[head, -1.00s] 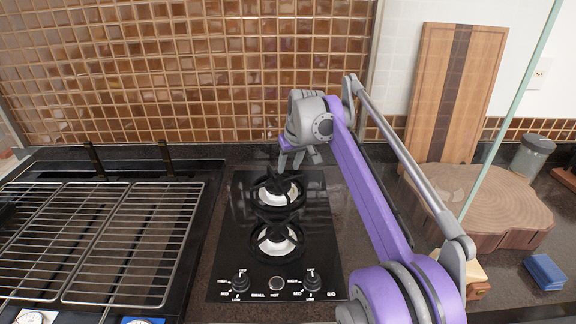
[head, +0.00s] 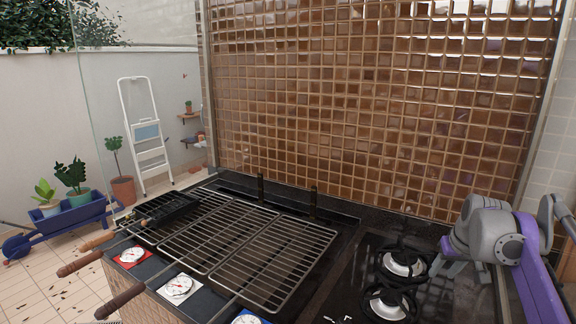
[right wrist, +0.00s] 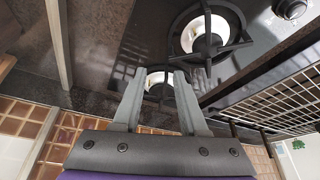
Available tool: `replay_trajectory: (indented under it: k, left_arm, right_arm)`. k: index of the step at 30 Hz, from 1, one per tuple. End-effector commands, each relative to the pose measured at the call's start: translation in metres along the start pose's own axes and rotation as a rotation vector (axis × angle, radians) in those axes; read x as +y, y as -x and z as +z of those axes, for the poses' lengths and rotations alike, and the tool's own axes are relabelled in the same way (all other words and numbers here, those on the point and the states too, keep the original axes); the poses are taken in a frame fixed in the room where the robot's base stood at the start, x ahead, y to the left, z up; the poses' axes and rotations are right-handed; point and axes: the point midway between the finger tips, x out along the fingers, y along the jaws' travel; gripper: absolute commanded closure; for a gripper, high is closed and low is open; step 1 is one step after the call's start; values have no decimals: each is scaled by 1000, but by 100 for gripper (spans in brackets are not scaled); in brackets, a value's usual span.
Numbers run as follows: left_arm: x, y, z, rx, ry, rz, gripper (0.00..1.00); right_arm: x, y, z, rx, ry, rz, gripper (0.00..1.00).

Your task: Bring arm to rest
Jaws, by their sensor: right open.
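My right gripper (head: 452,268) is at the right side of the head view, over the back right of the black two-burner cooktop (head: 345,284). Its purple and grey arm (head: 532,280) comes in from the right edge. In the right wrist view the gripper's two grey fingers (right wrist: 160,84) stand apart with nothing between them. A burner (right wrist: 162,92) shows behind the fingertips and another burner (right wrist: 205,35) above them. My left gripper is in neither current view.
A wire grill grate (head: 268,252) lies left of the cooktop, with skewers (head: 84,262) jutting over the front edge. A brown tiled wall (head: 360,110) stands behind the counter. A white stepladder (head: 148,135) and a blue planter cart (head: 65,222) stand at far left.

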Motion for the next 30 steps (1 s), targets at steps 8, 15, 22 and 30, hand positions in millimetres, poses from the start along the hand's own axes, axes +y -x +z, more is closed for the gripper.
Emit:
replay_trajectory:
  k: [8,15,22,30]
  left_arm:
    - [0,9,-6,4,0,0,0]
    - [0,21,-15,10,0,0,0]
    - [0,35,-27,19,0,0,0]
    - [0,45,-36,26,0,0,0]
  right_arm:
    - [-44,16,42,8,29,-10,58]
    - [-94,26,124,24,66,-24,58]
    - [-134,18,248,50,112,-44,58]
    - [-148,-8,351,73,144,-60,58]
